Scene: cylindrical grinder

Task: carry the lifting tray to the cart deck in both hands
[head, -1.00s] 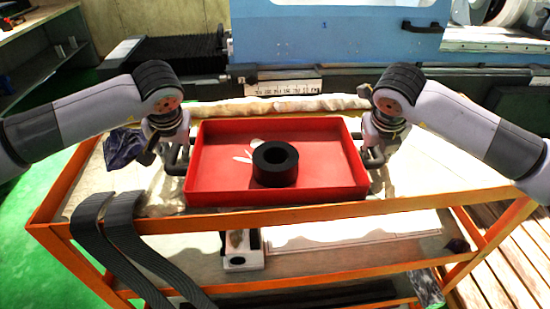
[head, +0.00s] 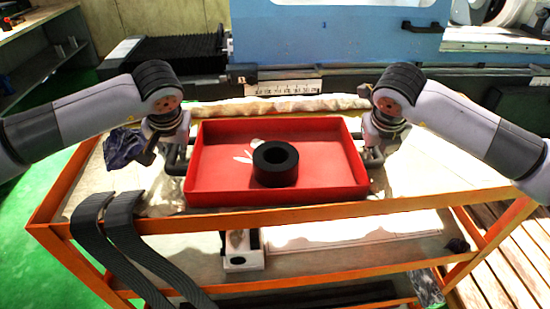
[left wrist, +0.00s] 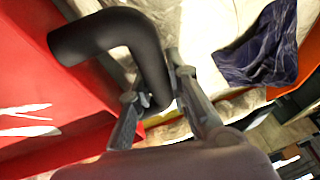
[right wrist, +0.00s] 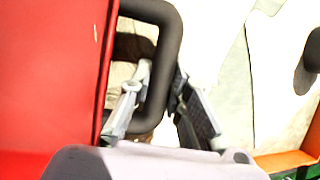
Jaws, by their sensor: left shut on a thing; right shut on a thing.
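The red lifting tray (head: 225,188) is level over the top deck of the orange-framed cart (head: 400,207). A black ring-shaped part (head: 275,170) sits in it. My left gripper (head: 172,160) is shut on the tray's left handle, a dark bent bar that shows in the left wrist view (left wrist: 115,30). My right gripper (head: 372,158) is shut on the right handle, which shows in the right wrist view (right wrist: 172,45). The tray's front edge is just behind the cart's front rail. I cannot tell whether its bottom touches the deck.
Dark ribbed straps (head: 120,235) hang over the cart's front left. A crumpled dark blue cloth (head: 122,147) lies at the deck's left. A pale rolled cloth (head: 270,107) lies along the back. The blue machine (head: 340,35) stands behind. A white-and-black object (head: 242,255) stands on the lower shelf.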

